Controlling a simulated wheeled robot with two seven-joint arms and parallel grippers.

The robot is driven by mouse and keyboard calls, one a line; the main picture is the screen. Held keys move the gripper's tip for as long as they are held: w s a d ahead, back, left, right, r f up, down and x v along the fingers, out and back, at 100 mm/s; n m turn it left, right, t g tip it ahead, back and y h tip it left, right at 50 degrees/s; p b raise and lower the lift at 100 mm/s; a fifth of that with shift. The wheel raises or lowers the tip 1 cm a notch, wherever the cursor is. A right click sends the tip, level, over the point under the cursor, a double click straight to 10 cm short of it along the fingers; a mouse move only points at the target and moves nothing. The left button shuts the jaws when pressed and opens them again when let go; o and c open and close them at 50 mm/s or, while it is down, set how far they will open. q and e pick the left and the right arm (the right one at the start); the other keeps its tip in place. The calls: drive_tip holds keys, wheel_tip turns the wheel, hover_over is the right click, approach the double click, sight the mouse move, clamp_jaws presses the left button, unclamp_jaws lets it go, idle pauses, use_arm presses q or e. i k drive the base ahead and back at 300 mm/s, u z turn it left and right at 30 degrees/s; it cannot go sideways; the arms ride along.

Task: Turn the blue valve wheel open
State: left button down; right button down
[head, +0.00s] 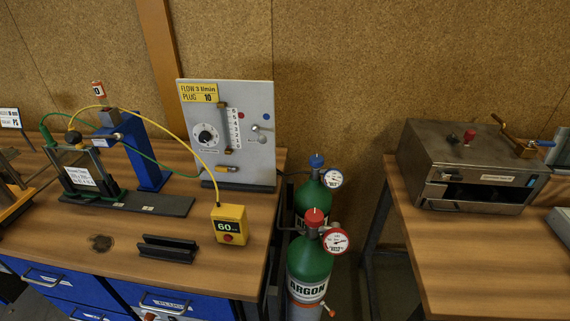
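The blue valve wheel (317,160) sits on top of the rear green gas cylinder (312,198), in the gap between the two benches. A white-faced gauge (333,179) is mounted beside it on the right. A front green cylinder (309,262) labelled ARGON has a red valve wheel (314,217) and a red-rimmed gauge (335,241). It hides the lower part of the rear cylinder. Neither of my grippers is in the head view. I cannot tell from this view how far the blue wheel is turned.
The left bench (60,240) holds a flow panel (230,130), a yellow box (229,225) reading 60, a black rail (168,249) and a blue upright fixture (150,155). The right bench (470,270) holds a metal box (470,190). A cork wall stands close behind the cylinders.

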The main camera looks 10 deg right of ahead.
sight(316, 160)
drive_tip(key=z, duration=0.25)
drive_tip(key=i, duration=0.15)
drive_tip(key=z, duration=0.2)
drive_tip(key=k, duration=0.5)
drive_tip(key=z, duration=1.65)
drive_tip(key=i, duration=0.9)
drive_tip(key=u, duration=2.1)
